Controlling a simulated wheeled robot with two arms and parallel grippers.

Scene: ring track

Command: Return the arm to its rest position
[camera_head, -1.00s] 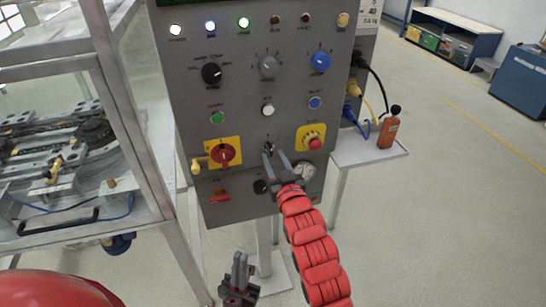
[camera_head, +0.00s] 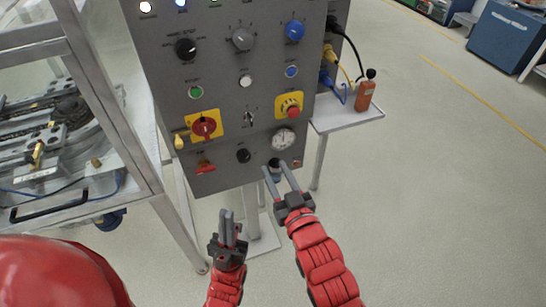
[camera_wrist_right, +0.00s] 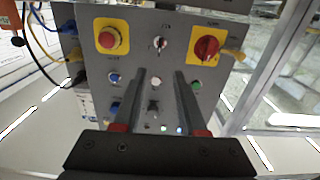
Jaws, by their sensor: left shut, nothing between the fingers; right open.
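My right gripper (camera_head: 281,172) is open and empty, in front of the lower right part of the grey control panel (camera_head: 225,115) in the head view. Its two fingers are spread apart below the round gauge (camera_head: 284,138). In the right wrist view the open fingers (camera_wrist_right: 159,80) point toward the panel with nothing between them. My left gripper (camera_head: 227,218) is shut and empty, below the panel's bottom edge, pointing up. The panel carries a red rotary switch (camera_head: 204,126) on a yellow plate, a key-type switch (camera_head: 250,119) and a red emergency button (camera_head: 293,112) on yellow.
A metal-framed enclosure (camera_head: 88,100) with track parts stands at the left. A small shelf (camera_head: 345,113) right of the panel holds an orange bottle-like object (camera_head: 365,95). Cables hang beside the panel. A blue cabinet (camera_head: 506,42) stands far right. The floor at right is clear.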

